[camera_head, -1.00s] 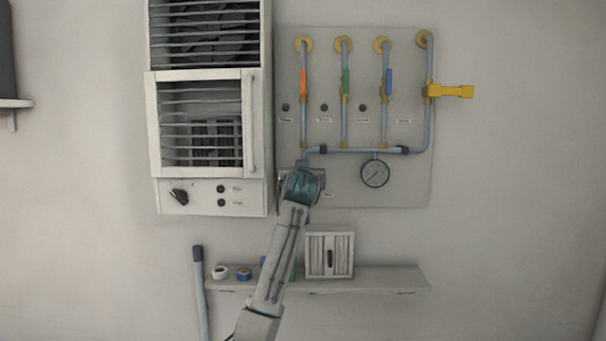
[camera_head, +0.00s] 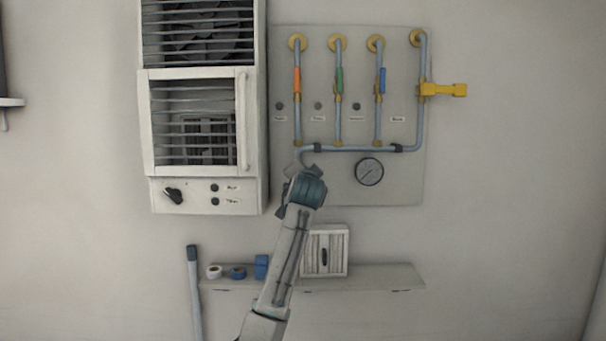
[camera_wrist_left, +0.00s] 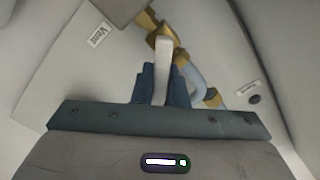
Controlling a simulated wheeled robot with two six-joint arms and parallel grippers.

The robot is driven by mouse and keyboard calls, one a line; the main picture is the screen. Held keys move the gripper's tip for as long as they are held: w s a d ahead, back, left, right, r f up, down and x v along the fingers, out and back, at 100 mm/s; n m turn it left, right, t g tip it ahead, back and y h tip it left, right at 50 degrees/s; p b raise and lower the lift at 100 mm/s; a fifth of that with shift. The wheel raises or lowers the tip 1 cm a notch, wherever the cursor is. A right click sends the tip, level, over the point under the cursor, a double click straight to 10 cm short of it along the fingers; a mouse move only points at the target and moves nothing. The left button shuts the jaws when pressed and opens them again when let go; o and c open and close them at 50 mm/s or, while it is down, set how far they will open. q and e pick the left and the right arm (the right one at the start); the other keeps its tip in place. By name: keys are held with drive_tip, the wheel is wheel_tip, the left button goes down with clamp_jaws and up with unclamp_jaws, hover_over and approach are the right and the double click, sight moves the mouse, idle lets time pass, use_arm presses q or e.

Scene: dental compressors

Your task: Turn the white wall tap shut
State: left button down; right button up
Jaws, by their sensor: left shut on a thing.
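The white wall tap's lever (camera_wrist_left: 163,68) stands between the blue-grey fingers of my left gripper (camera_wrist_left: 161,84) in the left wrist view, and the gripper is shut on it. The brass tap body (camera_wrist_left: 160,37) shows just beyond the lever, with a pale blue pipe beside it. In the head view my left wrist (camera_head: 304,187) is at the lower left of the pipe panel (camera_head: 400,187) and hides the white tap. My right gripper is in neither view.
Orange (camera_head: 297,80), green (camera_head: 339,80) and blue (camera_head: 382,80) levers sit on the upper pipes. A yellow tap (camera_head: 443,90) sticks out right. A gauge (camera_head: 369,171) is right of my wrist. A white louvred unit (camera_head: 204,110) stands left, a shelf (camera_head: 375,278) below.

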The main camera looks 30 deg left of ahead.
use_arm(q)
drive_tip(key=m, duration=0.3)
drive_tip(key=f+m, duration=0.1)
drive_tip(key=shift+w+d+f+m, duration=0.1)
drive_tip(key=shift+w+d+m, duration=0.1)
drive_tip(key=shift+d+m, duration=0.15)
drive_tip(key=shift+f+m, duration=0.3)
drive_tip(key=shift+m, duration=0.75)
drive_tip(key=shift+f+m, duration=0.3)
drive_tip(key=shift+m, duration=0.7)
drive_tip(key=shift+f, duration=0.1)
drive_tip(key=c, duration=1.4)
unclamp_jaws()
drive_tip(key=shift+d, duration=0.1)
drive_tip(key=shift+c, duration=0.2)
drive_tip(key=b+v, duration=0.5)
drive_tip(key=v, duration=0.5)
drive_tip(key=shift+s+d+b, duration=0.2)
drive_tip(key=shift+s+b, duration=0.1)
